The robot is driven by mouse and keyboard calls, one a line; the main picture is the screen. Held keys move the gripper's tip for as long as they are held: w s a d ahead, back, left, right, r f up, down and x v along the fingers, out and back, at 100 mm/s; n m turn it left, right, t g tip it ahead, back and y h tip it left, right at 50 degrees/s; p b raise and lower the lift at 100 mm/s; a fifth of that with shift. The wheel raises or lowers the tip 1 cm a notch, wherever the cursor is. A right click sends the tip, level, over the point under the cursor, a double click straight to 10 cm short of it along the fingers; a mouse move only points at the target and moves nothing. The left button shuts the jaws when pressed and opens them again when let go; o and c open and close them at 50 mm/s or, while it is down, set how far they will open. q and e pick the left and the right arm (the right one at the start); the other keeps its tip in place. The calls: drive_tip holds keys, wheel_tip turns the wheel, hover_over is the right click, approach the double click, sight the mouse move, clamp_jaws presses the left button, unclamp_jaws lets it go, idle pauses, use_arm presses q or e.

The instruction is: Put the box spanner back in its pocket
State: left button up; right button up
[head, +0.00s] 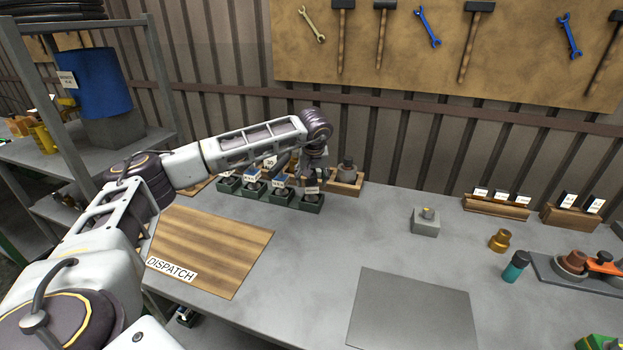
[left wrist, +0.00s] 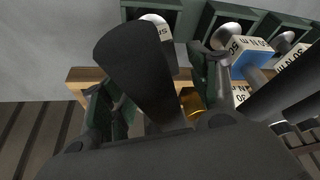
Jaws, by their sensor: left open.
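My left gripper (head: 315,172) is open at the back of the bench, above the row of green bins and beside a wooden holder (head: 345,188). A grey, round-topped piece (head: 347,165) stands in that holder. I cannot tell for certain which piece is the box spanner, or which opening is its pocket. In the left wrist view, dark finger parts cover much of the picture. A brass-coloured piece (left wrist: 192,103) shows between them, near a wooden edge (left wrist: 88,75). My right gripper is not in view.
Green bins (head: 312,207) with white labels stand close under the gripper. A wooden dispatch board (head: 215,245) lies in front. A grey block (head: 425,222), a brass fitting (head: 500,241) and a teal cylinder (head: 515,267) stand to the right.

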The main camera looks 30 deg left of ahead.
use_arm(q)
drive_tip(key=shift+d+r, duration=0.1)
drive_tip(key=shift+r, duration=0.25)
drive_tip(key=v, duration=0.5)
drive_tip(key=shift+s+r, duration=0.2)
drive_tip(key=shift+r, duration=0.15)
drive_tip(key=v, duration=0.5)
drive_tip(key=shift+f+p, duration=0.1)
drive_tip(key=shift+p, duration=0.3)
drive_tip(key=shift+s+d+r, duration=0.1)
drive_tip(key=shift+r, duration=0.1)
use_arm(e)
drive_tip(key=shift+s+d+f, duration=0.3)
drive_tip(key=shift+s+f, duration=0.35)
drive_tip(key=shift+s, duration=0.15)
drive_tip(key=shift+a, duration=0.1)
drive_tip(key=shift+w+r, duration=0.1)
